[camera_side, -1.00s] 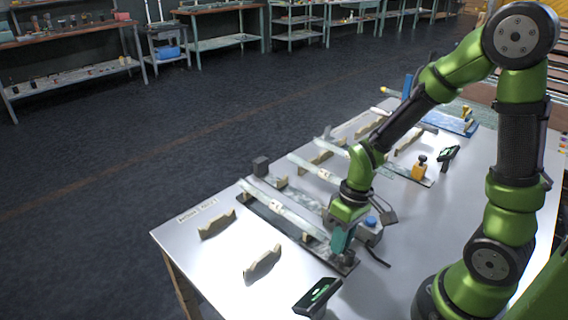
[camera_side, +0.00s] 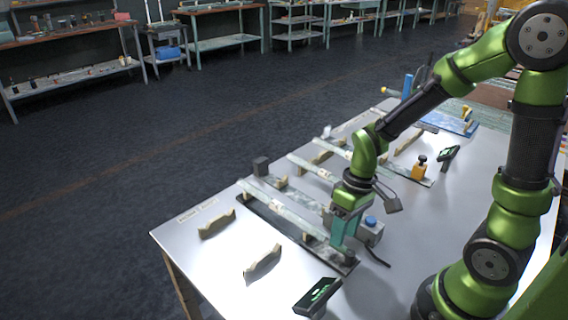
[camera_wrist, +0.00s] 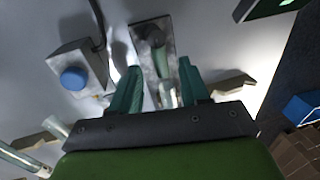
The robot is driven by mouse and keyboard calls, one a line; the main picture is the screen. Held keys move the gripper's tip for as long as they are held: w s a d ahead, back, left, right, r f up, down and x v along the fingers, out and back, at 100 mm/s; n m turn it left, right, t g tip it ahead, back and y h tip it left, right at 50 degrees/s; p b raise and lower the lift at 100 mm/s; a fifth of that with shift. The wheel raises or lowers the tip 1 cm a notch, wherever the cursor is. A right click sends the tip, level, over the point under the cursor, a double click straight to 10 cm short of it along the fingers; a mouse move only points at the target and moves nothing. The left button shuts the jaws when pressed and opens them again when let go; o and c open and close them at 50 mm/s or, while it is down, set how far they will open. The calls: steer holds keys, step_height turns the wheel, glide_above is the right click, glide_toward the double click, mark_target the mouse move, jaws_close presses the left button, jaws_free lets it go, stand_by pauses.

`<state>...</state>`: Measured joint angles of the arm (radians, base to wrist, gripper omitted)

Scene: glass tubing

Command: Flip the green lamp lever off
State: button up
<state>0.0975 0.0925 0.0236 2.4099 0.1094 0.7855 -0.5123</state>
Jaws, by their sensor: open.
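My gripper (camera_side: 341,240) is open, with teal fingers pointing down at the near end of a long dark plate (camera_side: 258,217). In the wrist view the two fingers (camera_wrist: 160,85) stand apart. A dark round-ended lever-like part (camera_wrist: 152,38) on a grey strip shows ahead of and between them. I cannot tell whether the fingers reach down around it. A dark device with a green lit face (camera_side: 318,297) is at the table's front; its green edge shows at the top right of the wrist view (camera_wrist: 283,4). Which lever belongs to the green lamp is not clear.
A grey box with a blue button (camera_side: 370,222) stands close beside my gripper, with a cable; it also shows in the wrist view (camera_wrist: 73,78). Glass tubes (camera_side: 285,207) rest on supports. Loose wooden supports (camera_side: 262,263) lie at the front left.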

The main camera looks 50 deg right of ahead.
step_height(320, 180, up, 14)
steer(key=d, duration=0.2)
steer(key=shift+d, duration=0.4)
step_height(320, 180, up, 4)
steer(key=m+t, duration=0.4)
steer(key=t, duration=0.3)
glide_above(350, 250)
